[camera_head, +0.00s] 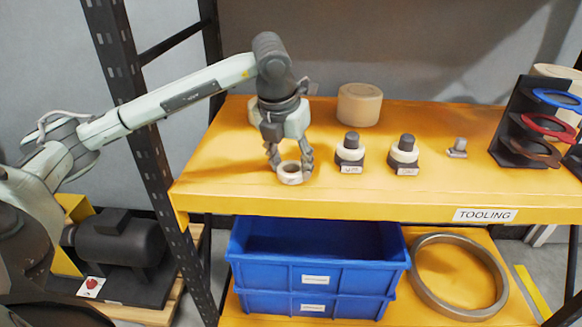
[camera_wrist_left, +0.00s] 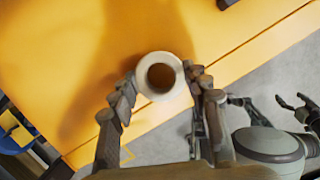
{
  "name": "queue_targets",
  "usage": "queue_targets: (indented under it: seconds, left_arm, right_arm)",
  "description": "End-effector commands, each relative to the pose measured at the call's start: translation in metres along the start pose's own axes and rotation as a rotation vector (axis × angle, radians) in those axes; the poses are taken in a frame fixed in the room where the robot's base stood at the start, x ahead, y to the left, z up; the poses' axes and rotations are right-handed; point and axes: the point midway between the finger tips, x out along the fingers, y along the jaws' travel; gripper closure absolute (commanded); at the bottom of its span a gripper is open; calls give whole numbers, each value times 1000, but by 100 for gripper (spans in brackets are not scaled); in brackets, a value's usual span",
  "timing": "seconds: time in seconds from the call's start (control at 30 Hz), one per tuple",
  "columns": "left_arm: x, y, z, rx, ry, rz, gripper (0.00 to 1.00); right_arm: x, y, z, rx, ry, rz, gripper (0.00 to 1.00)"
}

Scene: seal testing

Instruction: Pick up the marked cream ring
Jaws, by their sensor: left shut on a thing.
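A cream ring (camera_head: 290,174) is at the front left of the yellow shelf top (camera_head: 330,195), with what looks like a small pale label on its front. My left gripper (camera_head: 289,164) points down and is shut on the ring, one finger on each side. In the left wrist view the ring (camera_wrist_left: 160,76) shows its round hole between the fingertips (camera_wrist_left: 166,82). I cannot tell whether it touches the shelf. My right gripper (camera_wrist_left: 296,106) shows small at the right of the left wrist view, its fingers apart and empty.
Two labelled black posts with cream rings (camera_head: 350,155) (camera_head: 404,156) stand right of my gripper. A black rack (camera_head: 519,125) holds coloured rings. Blue bins (camera_head: 315,270) and a large ring (camera_head: 458,277) sit below.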

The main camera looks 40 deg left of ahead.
Motion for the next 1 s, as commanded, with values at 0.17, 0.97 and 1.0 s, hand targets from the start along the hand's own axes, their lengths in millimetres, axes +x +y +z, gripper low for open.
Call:
queue_targets:
  seconds: [0.17, 0.97, 1.0]
  left_arm:
    - [-21, -1, 7, 0, -5, -2, 80]
    - [-114, 105, -19, -1, -1, 0, 80]
    - [-114, 106, -19, 0, -1, 0, 80]
  right_arm:
    - [-2, 0, -1, 3, -4, -2, 21]
    - [-54, 10, -26, 3, 31, 28, 21]
    - [-54, 10, -26, 3, 30, 28, 21]
